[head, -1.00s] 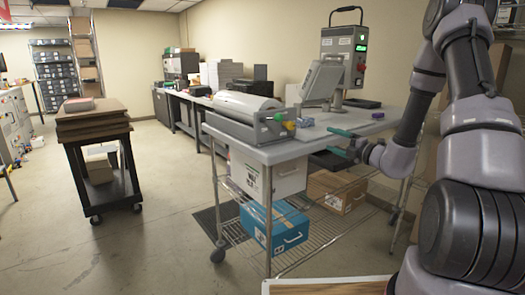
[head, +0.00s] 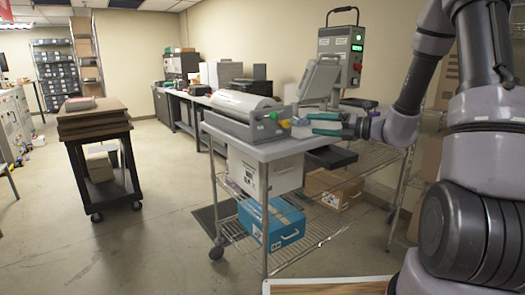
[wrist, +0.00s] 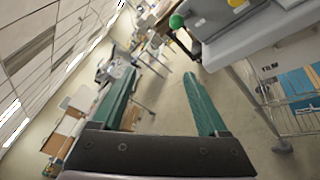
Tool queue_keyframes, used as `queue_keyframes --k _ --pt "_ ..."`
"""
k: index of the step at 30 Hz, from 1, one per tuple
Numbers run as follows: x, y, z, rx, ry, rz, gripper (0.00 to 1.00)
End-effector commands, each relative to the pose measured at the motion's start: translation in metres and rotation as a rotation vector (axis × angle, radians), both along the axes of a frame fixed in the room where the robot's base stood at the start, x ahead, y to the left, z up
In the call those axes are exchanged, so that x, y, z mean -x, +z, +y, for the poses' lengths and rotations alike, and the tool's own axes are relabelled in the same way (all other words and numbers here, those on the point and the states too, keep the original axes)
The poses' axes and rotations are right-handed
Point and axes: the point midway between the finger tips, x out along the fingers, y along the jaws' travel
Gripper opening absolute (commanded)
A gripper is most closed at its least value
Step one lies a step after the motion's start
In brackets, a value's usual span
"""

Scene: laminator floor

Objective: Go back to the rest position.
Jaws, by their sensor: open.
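My gripper (head: 312,124) has green fingers and shows in the head view at the right part of the laminator cart, in front of the control screen. In the wrist view my gripper (wrist: 158,92) has its two green fingers spread wide apart with nothing between them. The laminator (head: 238,128) with its clear film roll sits on the cart top to the left of the gripper. A green knob (wrist: 177,21) of it shows ahead of the fingers in the wrist view.
The cart (head: 276,152) has a wire lower shelf with a blue box (head: 272,222) and a cardboard box (head: 333,188). A grey control screen (head: 308,78) and a control box (head: 342,55) stand behind. A black trolley (head: 98,165) is at the left. The floor between is clear.

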Motion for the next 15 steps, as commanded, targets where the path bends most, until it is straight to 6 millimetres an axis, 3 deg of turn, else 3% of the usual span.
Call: queue_keyframes --k 8,15 --pt "0.093 0.044 0.042 0.481 0.392 -0.421 0.76" --pt "0.173 0.060 0.032 0.969 0.766 -0.882 0.76"
